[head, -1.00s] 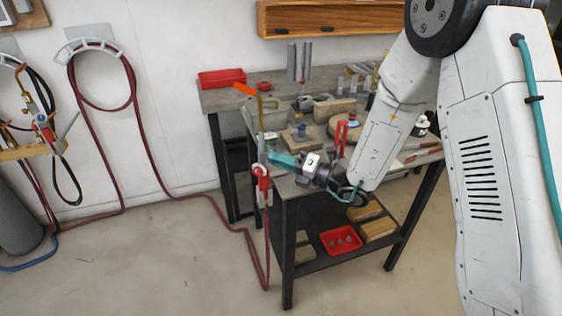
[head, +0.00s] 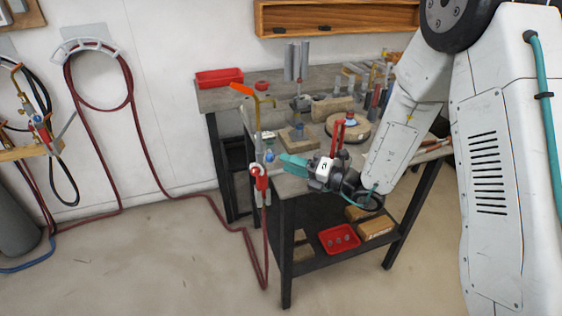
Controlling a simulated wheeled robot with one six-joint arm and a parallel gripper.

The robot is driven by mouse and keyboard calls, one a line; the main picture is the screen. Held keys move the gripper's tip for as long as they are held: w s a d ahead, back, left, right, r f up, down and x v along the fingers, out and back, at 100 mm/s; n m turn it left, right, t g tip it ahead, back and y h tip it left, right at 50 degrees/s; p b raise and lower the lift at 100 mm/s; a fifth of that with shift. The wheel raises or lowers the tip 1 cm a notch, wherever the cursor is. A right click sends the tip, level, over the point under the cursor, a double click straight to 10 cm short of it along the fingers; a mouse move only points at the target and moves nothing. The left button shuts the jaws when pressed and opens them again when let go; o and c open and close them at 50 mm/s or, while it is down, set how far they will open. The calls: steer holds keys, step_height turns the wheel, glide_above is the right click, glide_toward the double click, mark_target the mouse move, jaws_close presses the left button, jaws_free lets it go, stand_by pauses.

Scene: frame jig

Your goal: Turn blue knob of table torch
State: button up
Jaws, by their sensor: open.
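The table torch (head: 258,110) stands clamped at the near left corner of the workbench, with a bent brass neck and an orange piece at its top. Its red lower body (head: 260,178) hangs by the table edge, with a red hose below. A small blue knob (head: 269,156) shows on the torch, just left of my gripper's tips. My gripper (head: 288,160) has teal fingers pointing left at the torch. It is open and looks empty. The fingers look a little apart from the knob, though the depth gap is hard to judge.
A red upright piece (head: 338,135) shows behind my wrist. A red tray (head: 340,239) sits on the lower shelf.

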steer(key=v, duration=0.4)
stand_by(0.4)
steer(key=s+r+n+g+h, duration=0.2)
steer(key=s+n+g, duration=0.5)
steer(key=s+n, duration=0.3)
steer(key=s+r+n+g+h, duration=0.2)
steer(key=s+n+g, duration=0.5)
steer(key=n, duration=0.4)
steer(key=s+d+r+n+t+h, duration=0.3)
steer(key=s+d+r+n+h, duration=0.2)
steer(key=s+d+n+h, duration=0.1)
steer(key=s+d+r+n+t+h, duration=0.3)
steer(key=s+d+r+n+h, duration=0.3)
steer(key=d+n, duration=0.3)
steer(key=shift+s+d+r+t, duration=0.3)
steer(key=shift+s+d, duration=0.35)
steer(key=shift+d, duration=0.15)
